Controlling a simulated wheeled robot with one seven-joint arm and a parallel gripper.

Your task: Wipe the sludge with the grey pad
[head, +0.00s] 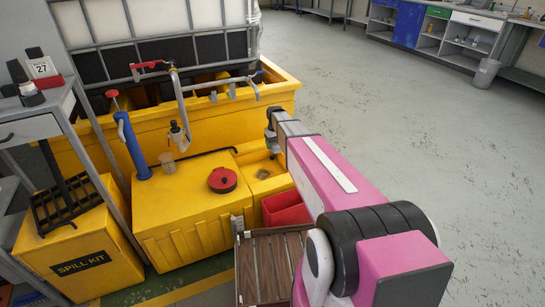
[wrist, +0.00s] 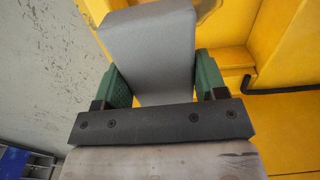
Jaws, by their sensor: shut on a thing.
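The grey pad (wrist: 150,50) fills the upper middle of the wrist view. My gripper (wrist: 165,85) is shut on it, with a green finger on each side. In the head view my gripper (head: 271,133) is at the right end of the yellow bund, above its recessed tray. A dull brownish patch, likely the sludge (head: 263,174), lies in that recess below my gripper. The pad is hard to make out in the head view. I cannot tell whether it touches any surface.
A red round lid (head: 222,180) and a small clear cup (head: 167,162) sit on the yellow top. A blue hand pump (head: 132,145) and a tap (head: 178,133) stand nearby. A red bin (head: 285,208) and a slatted brown crate (head: 262,265) are in front. Open floor lies right.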

